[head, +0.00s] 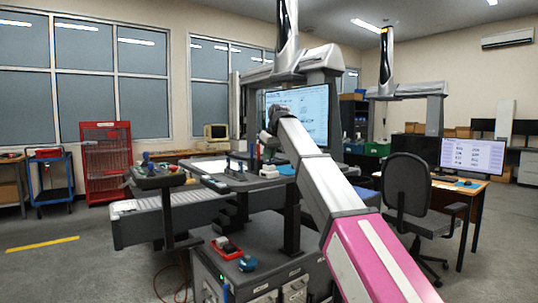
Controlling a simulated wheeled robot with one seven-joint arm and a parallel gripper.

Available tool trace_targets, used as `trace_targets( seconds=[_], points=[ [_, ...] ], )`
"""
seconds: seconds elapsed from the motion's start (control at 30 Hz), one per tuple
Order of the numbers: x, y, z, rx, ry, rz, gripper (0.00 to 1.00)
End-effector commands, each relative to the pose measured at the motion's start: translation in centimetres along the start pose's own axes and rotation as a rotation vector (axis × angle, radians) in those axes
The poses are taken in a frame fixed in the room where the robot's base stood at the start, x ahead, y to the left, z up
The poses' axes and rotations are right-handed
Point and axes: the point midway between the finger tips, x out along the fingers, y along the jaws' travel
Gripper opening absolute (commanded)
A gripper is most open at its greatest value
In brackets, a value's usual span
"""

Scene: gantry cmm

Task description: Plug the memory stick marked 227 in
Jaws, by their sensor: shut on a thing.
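My arm reaches from the lower right up to the measuring machine's table. My gripper (266,158) is small and far off at the arm's end, low over the grey table (235,182). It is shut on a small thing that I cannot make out. No memory stick and no number 227 can be read in this view. The socket cannot be told apart either; part of the table behind my arm is hidden.
A side shelf (158,181) with small items stands left of the table. A red tray (226,249) and a blue-green object (247,263) lie on the lower cabinet. The machine's column (288,35) hangs above. An office chair (408,190) stands right; floor at left is free.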

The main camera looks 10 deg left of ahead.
Motion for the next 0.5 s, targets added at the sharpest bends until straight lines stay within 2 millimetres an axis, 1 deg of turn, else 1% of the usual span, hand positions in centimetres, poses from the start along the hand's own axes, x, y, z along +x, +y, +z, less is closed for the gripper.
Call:
trace_targets(
  seconds=[0.17, 0.2, 0.27, 0.5],
  points=[
    [-0.01, 0.00, 0.00, 0.000, 0.000, 0.000, 0.00],
    [-0.01, 0.00, 0.00, 0.000, 0.000, 0.000, 0.20],
    [-0.01, 0.00, -0.01, 0.000, 0.000, 0.000, 0.40],
    [-0.02, 0.00, -0.01, 0.000, 0.000, 0.000, 0.40]
  ],
)
